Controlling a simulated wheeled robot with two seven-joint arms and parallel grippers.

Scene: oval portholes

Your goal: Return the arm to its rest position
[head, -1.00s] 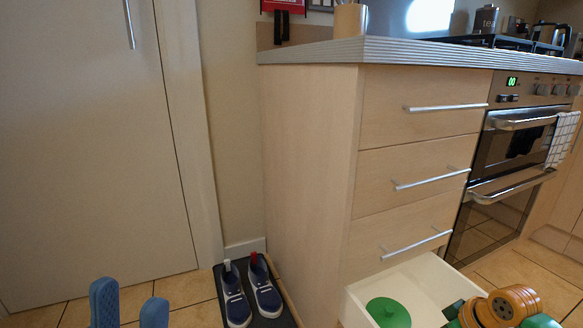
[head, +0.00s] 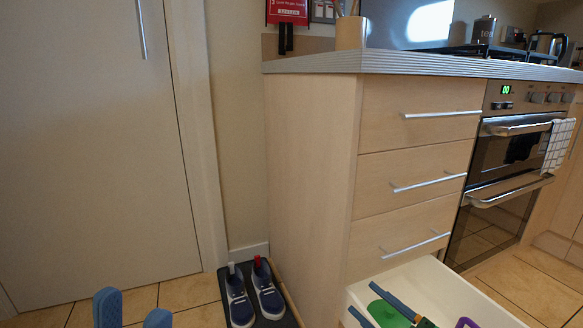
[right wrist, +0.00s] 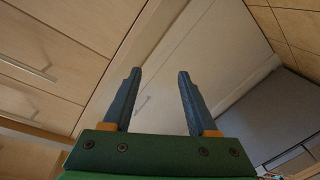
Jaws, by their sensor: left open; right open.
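My right gripper (head: 362,298) shows at the bottom right of the head view, in front of or over the open bottom drawer (head: 465,288); how far above it is, I cannot tell. In the right wrist view its two blue fingers (right wrist: 159,73) stand apart with nothing between them. My left gripper (head: 131,306) is at the lower left of the head view, fingers apart and empty, its lower part cut off by the frame.
A wooden cabinet (head: 310,170) with closed upper drawers stands in the middle, an oven (head: 512,150) to its right. Blue shoes (head: 268,296) stand on a dark mat beside the cabinet. A pale door (head: 90,150) is at left. A purple thing (head: 467,323) shows at the bottom edge.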

